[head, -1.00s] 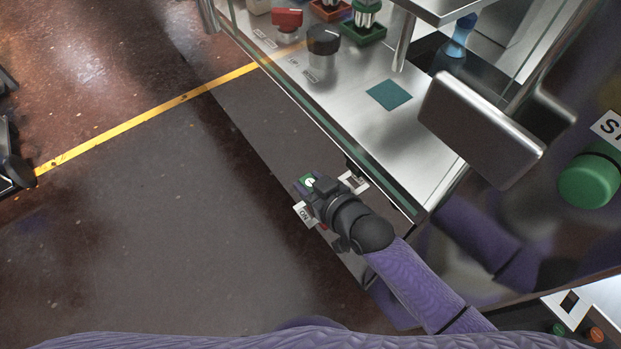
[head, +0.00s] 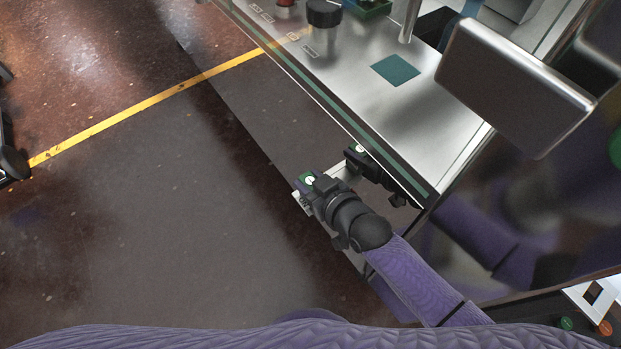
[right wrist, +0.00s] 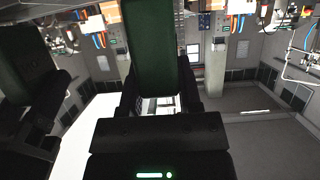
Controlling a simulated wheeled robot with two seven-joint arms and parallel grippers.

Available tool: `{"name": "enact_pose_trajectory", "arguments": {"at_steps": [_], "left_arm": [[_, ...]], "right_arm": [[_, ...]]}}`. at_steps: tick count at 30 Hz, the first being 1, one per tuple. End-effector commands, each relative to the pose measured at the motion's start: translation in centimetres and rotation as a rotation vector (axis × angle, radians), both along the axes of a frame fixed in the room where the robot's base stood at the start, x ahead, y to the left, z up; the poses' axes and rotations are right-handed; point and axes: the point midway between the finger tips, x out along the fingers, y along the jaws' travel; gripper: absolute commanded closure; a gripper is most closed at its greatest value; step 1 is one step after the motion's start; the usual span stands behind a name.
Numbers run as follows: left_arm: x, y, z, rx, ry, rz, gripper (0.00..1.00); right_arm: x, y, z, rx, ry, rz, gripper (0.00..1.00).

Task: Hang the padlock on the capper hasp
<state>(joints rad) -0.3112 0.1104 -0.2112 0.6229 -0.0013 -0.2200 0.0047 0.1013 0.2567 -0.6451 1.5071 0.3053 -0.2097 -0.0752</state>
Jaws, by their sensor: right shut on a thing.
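My right gripper (head: 303,192) is at the middle of the head view, low beside the front edge of the steel machine. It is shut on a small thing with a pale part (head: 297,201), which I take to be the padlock. Most of it is hidden by the gripper. In the right wrist view, pale pieces (right wrist: 160,104) show below a dark green block (right wrist: 153,48) above the gripper body. I cannot make out the padlock's shackle. I cannot pick out the capper hasp in either view.
The machine's steel top (head: 350,62) has a black knob (head: 323,13) and a teal square (head: 396,70). A steel box (head: 515,85) juts out at the right. A mirror-like face reflects my right gripper. Open floor with a yellow line (head: 150,112) lies left.

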Motion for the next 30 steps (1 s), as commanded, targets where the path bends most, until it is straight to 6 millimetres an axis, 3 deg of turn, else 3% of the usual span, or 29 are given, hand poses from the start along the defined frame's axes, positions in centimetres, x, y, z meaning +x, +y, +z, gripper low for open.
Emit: {"name": "enact_pose_trajectory", "arguments": {"at_steps": [24, 25, 30], "left_arm": [[0.16, 0.08, -0.31, 0.002, -0.001, 0.0, 0.41], [0.17, 0.08, -0.3, 0.001, -0.002, 0.0, 0.41], [0.19, 0.09, -0.3, 0.001, -0.002, 0.0, 0.41]], "right_arm": [[-0.04, -0.01, -0.67, 0.0, 0.002, 0.0, 1.0], [-0.04, -0.01, -0.68, -0.001, 0.003, 0.0, 0.52], [-0.02, -0.02, -0.65, -0.001, 0.002, 0.0, 0.16]]}}
